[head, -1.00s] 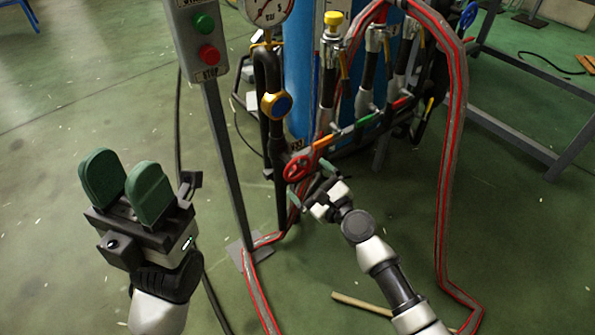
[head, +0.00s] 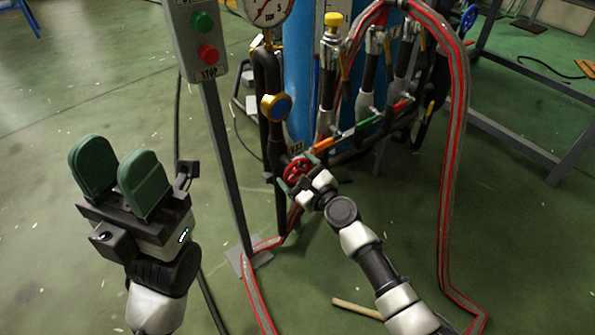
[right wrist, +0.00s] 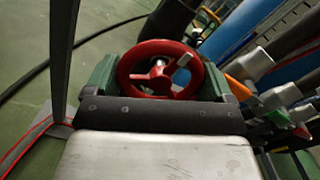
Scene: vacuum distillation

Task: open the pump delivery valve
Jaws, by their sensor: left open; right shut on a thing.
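The pump delivery valve has a red handwheel (head: 297,171) low on the dark pipe below the gauge, in front of the blue cylinder. In the right wrist view the handwheel (right wrist: 160,70) sits between the green pads of my right gripper, one on each side of its rim. My right gripper (head: 306,170) is shut on the handwheel; its fingers partly cover the wheel in the head view. My left gripper (head: 118,172) is open and empty at the left, its two green pads pointing up, well apart from the valve.
A control post with a green button (head: 202,22) and a red button (head: 208,54) stands between my left gripper and the pipe. A pressure gauge (head: 268,8) tops the pipe. A red-striped grey hose (head: 455,150) loops at the right. Open floor lies at the left.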

